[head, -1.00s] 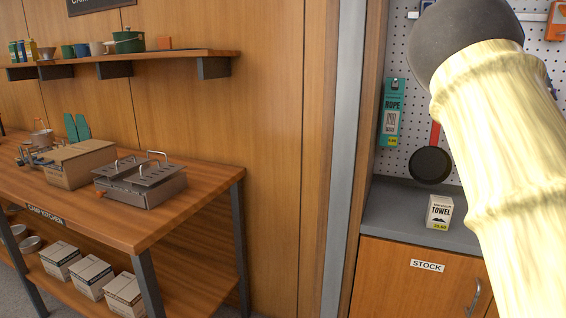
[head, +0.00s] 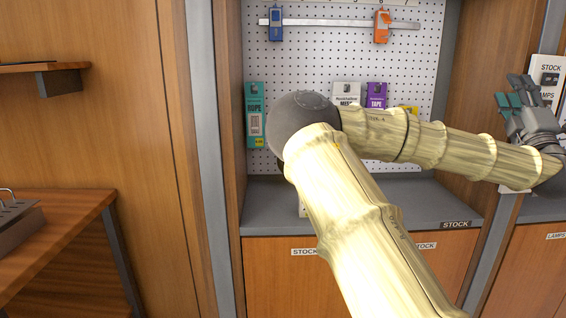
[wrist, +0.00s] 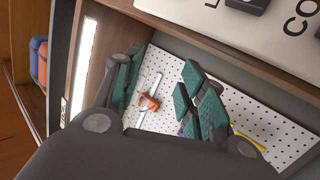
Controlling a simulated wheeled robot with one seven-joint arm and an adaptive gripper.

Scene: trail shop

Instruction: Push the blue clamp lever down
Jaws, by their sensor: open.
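The blue clamp (head: 276,22) hangs at the left part of a metal rail (head: 330,23) high on the pegboard in the head view. Its lever is too small to make out clearly. An orange clamp (head: 382,25) sits on the same rail to the right; it also shows in the wrist view (wrist: 148,102) between my fingers, some way off. I cannot make out the blue clamp in the wrist view. My gripper (head: 520,98) is open and empty at the right of the head view, well to the right of and lower than the blue clamp. Its green-padded fingers show apart in the wrist view (wrist: 160,98).
Below the pegboard (head: 345,60) a grey counter (head: 440,205) tops wooden cabinets. Packets hang on the board: a green rope pack (head: 255,115) and a purple tape pack (head: 376,95). A wooden upright stands between this bay and the lamps bay near my gripper.

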